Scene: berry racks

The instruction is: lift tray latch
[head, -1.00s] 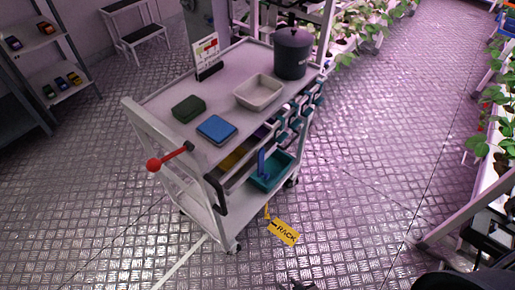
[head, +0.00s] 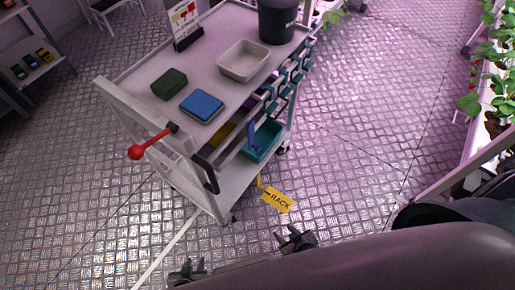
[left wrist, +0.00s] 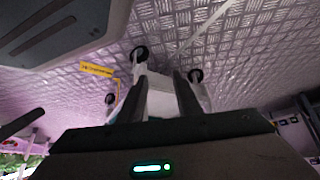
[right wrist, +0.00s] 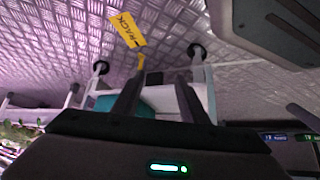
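A grey cart (head: 119,86) stands ahead, upright on casters. A lever with a red ball knob (head: 136,152) sticks out from its near end, and a black handle (head: 207,174) sits below and to the right. I cannot tell which part is the tray latch. A teal tray (head: 264,146) is on the lower level. My left gripper (head: 187,270) and right gripper (head: 296,239) are low in the head view, apart from the cart. Both look open and empty in the left wrist view (left wrist: 160,92) and the right wrist view (right wrist: 158,92).
The cart top holds a green box (head: 169,83), a blue box (head: 202,104), a pale bin (head: 243,61) and a dark pot (head: 278,20). Plant racks (head: 470,140) stand right; the floor between is clear.

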